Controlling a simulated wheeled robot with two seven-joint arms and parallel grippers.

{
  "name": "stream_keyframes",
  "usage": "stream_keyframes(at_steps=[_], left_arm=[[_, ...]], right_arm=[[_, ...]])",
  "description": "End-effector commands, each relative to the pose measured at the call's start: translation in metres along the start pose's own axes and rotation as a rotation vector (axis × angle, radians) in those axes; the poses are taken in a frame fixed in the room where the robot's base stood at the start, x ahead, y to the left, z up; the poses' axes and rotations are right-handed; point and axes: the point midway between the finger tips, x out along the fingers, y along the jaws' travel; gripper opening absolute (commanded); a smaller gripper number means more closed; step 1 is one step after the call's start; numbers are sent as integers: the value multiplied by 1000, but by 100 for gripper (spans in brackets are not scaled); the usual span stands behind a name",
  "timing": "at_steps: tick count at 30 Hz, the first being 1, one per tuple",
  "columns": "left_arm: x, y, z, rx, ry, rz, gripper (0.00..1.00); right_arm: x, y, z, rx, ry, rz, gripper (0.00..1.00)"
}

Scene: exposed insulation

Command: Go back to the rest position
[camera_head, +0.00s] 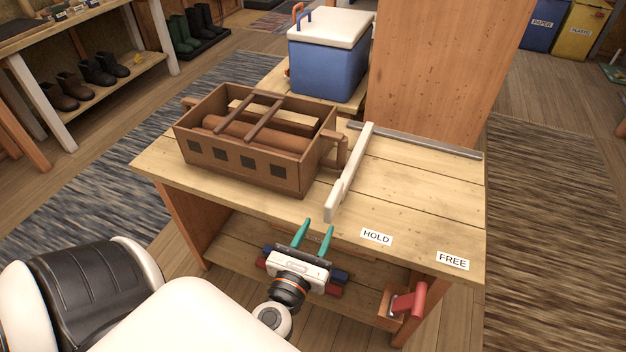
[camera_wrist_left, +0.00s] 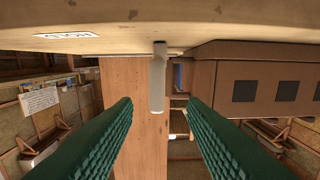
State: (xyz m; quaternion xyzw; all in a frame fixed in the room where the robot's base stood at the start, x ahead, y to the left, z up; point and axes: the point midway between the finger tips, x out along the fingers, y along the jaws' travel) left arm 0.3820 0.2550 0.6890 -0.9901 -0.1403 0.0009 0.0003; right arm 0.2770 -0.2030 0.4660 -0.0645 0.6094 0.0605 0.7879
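My left gripper (camera_head: 317,228) is at the front edge of the workbench in the head view, its two green fingers spread and pointing at the bench. It is open, with nothing between the fingers. In the left wrist view the spread fingers (camera_wrist_left: 160,104) frame the near end of a pale bar (camera_wrist_left: 158,85), which looks to lie beyond the fingertips. The pale bar (camera_head: 350,172) lies on the workbench (camera_head: 420,210) in the head view. My right gripper is not in view.
A brown wooden box (camera_head: 250,160) with a rolled brown piece inside stands on the bench's left half. A blue cooler (camera_head: 328,65) stands behind it. A grey strip (camera_head: 420,141) lies along the back. HOLD (camera_head: 376,237) and FREE (camera_head: 452,261) labels mark the front. The bench's right half is mostly clear.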

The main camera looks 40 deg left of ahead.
Motion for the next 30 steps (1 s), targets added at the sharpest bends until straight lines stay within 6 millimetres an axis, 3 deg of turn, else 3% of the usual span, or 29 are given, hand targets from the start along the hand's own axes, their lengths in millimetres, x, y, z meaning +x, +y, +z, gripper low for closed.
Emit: stream_keyframes(at_steps=[6,23,26,30], left_arm=[[-13,0,0,0,1,-1,38],[-12,3,-1,22,8,14,38],[-11,18,-6,157,49,92,38],[-16,68,-6,617,180,329,38]], right_arm=[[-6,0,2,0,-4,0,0],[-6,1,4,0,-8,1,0],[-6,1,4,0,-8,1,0],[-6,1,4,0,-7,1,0]])
